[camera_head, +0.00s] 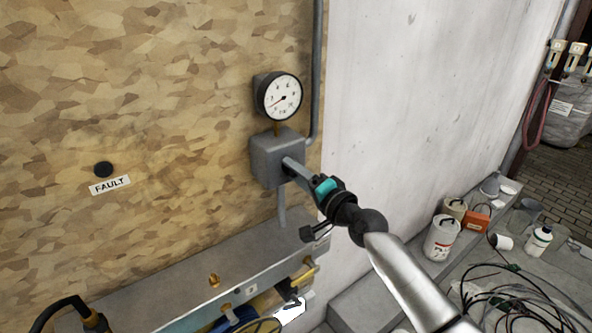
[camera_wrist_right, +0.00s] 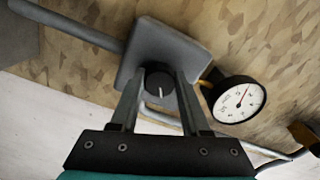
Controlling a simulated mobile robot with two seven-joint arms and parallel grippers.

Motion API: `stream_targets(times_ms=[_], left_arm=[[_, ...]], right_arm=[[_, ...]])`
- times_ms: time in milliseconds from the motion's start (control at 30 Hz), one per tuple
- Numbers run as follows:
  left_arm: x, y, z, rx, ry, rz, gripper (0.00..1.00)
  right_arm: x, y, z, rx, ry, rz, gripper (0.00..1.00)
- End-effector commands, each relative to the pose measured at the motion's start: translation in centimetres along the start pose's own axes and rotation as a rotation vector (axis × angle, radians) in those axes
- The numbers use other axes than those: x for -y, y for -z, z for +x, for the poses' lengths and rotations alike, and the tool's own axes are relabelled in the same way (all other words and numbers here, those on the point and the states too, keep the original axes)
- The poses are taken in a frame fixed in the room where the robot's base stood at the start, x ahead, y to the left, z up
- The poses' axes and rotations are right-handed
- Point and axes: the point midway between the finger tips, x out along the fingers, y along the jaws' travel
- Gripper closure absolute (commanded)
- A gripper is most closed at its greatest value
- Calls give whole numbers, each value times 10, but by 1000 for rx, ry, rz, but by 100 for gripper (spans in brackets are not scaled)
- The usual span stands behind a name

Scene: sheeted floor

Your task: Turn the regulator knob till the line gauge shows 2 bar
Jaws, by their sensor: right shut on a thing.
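The regulator is a grey box (camera_head: 277,157) on the chipboard wall. Its dark round knob (camera_wrist_right: 159,84) with a white index line shows in the right wrist view; the line points down in that picture. My right gripper (camera_head: 293,168) reaches the front of the box from the lower right. Its two fingers (camera_wrist_right: 158,90) are shut on the knob, one on each side. In the head view they hide the knob. The round white line gauge (camera_head: 283,97) sits above the box, also seen in the wrist view (camera_wrist_right: 238,99). Its needle points to the lower left in the head view; the numbers are too small to read surely.
A dark round lamp (camera_head: 103,169) sits above a FAULT label (camera_head: 110,185). A grey ledge (camera_head: 190,275) with fittings runs below the box. A vertical pipe (camera_head: 316,70) passes right of the gauge. Tubs (camera_head: 441,238), bottles and loose cables (camera_head: 510,300) lie at the right.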

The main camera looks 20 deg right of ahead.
Motion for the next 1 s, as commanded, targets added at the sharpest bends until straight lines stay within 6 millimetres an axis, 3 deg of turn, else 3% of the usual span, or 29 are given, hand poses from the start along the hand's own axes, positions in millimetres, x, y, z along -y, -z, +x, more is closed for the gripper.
stream_targets(times_ms=[400,967,1000], left_arm=[[0,1,-6,0,0,0,100],[0,1,-7,0,0,0,100],[0,1,-7,-1,0,0,100]], right_arm=[[1,0,0,-1,0,204,100],[1,0,0,-1,0,235,100],[1,0,0,-1,0,235,53]])
